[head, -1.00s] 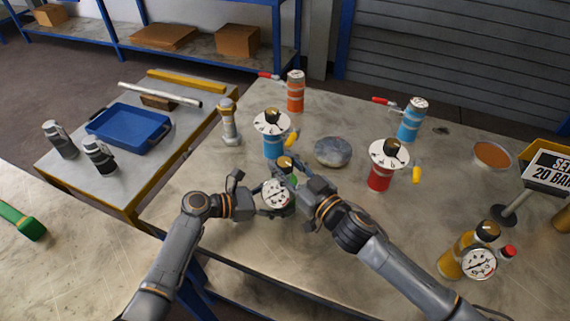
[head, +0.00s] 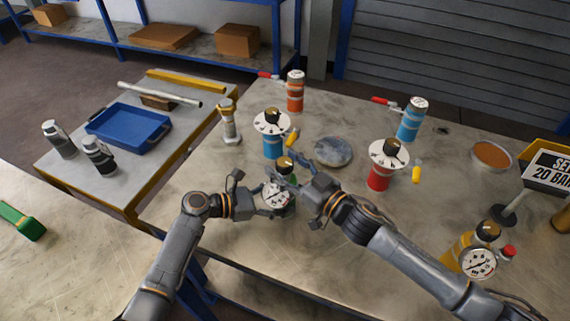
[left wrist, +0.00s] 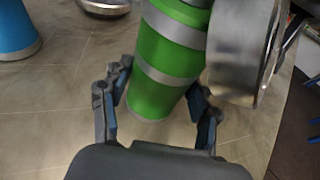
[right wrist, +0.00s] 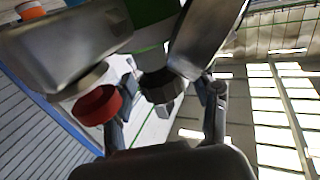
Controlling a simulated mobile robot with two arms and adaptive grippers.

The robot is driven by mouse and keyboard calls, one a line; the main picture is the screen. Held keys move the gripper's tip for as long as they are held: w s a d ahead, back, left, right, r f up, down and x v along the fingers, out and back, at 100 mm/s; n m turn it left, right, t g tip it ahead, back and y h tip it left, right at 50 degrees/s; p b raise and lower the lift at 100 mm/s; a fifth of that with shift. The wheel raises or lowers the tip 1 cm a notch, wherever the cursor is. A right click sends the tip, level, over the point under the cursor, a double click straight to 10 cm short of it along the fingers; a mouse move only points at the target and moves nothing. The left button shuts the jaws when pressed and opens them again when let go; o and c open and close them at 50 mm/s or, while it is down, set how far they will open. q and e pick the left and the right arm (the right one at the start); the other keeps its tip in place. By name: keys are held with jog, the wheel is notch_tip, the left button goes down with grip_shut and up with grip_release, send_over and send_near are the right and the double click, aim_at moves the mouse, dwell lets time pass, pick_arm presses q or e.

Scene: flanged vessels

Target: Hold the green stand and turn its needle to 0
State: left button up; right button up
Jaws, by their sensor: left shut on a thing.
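The green stand (left wrist: 165,60) is a green cylinder with grey bands, upright on the table. In the head view its white dial gauge (head: 277,195) faces the camera; the needle's reading is too small to tell. Its dark knob with a tan top (head: 285,163) sits above. My left gripper (head: 257,197) is shut on the green body from the left, its fingers on either side in the left wrist view (left wrist: 157,98). My right gripper (head: 299,188) is open, just right of the stand. In the right wrist view a dark faceted knob (right wrist: 160,87) shows between its spread fingers.
A red vessel (head: 379,178) is to the right. A yellow vessel with a gauge (head: 456,250) is near my right forearm. A sign (head: 555,172) stands far right.

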jog(key=v, duration=1.2)
jog(key=shift+r, duration=0.1)
dwell(1.6)
jog(key=s+a+r+n+g+y, duration=0.2)
jog(key=a+r+n+g+y, duration=0.3)
jog(key=a, duration=0.5)
jog(key=w+d+g+h, duration=0.3)
jog(key=w+d+h, duration=0.3)
jog(key=d, duration=0.6)
jog(key=shift+y, duration=0.5)
jog(key=x, duration=1.2)
jog(key=shift+w+r, duration=0.25)
jog(key=shift+r, duration=0.05)
jog(key=shift+d, duration=0.1)
jog(key=c, duration=1.2)
